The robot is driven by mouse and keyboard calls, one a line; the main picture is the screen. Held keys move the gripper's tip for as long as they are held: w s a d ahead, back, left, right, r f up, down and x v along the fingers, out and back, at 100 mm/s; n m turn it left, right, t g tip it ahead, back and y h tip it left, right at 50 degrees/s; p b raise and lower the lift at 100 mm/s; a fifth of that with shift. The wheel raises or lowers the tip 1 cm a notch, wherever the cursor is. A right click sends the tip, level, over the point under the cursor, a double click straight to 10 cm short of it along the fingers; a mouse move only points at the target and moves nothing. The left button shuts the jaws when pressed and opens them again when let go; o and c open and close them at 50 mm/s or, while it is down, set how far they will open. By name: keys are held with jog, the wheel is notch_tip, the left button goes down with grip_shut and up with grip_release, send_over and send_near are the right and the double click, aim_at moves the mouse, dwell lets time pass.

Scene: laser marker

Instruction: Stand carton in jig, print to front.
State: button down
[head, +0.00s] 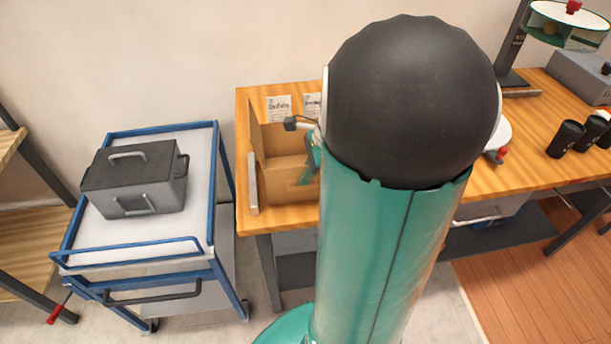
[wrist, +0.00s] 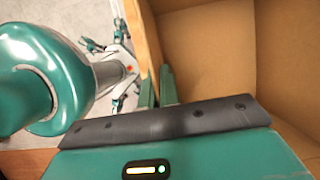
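An open brown cardboard box (head: 285,168) stands at the left end of the wooden table. I cannot tell whether it is the carton. My gripper (head: 308,160) is at its right side, largely hidden by my arm. In the wrist view my two green fingers (wrist: 157,90) are close together beside a brown edge, with the cardboard interior (wrist: 215,50) to their right. I cannot tell whether they are shut on that edge. Two white printed pieces (head: 278,108) show behind the box. I cannot make out a jig; my arm hides the middle of the table.
A blue-framed cart (head: 105,240) with a grey-black case (head: 135,180) stands left of the table (head: 465,182). To the right are black cups (head: 566,138), a round white part with a red knob (head: 501,153), and a tall stand with a green-rimmed head (head: 570,18).

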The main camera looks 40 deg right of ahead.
jog(key=shift+f, duration=0.75)
jog(key=shift+s, duration=0.1)
jog(key=shift+f, duration=0.2)
jog(key=c, duration=1.6)
grip_release()
jog(key=shift+c, duration=0.2)
jog(key=shift+r, duration=0.1)
jog(key=v, duration=1.2)
jog(key=shift+a+r, duration=0.1)
jog(key=shift+r, duration=0.05)
jog(key=s+a+r+n+t+h, duration=0.1)
jog(key=a+n+h, duration=0.1)
jog(key=a+n, duration=1)
jog(key=s+a+r+n+t+h, duration=0.1)
jog(key=a+r+n+t, duration=0.1)
jog(key=a+n, duration=1)
jog(key=a, duration=0.2)
jog(key=shift+a+r+n+h, duration=0.2)
jog(key=shift+a+n+h, duration=0.1)
jog(key=shift+n+h, duration=0.1)
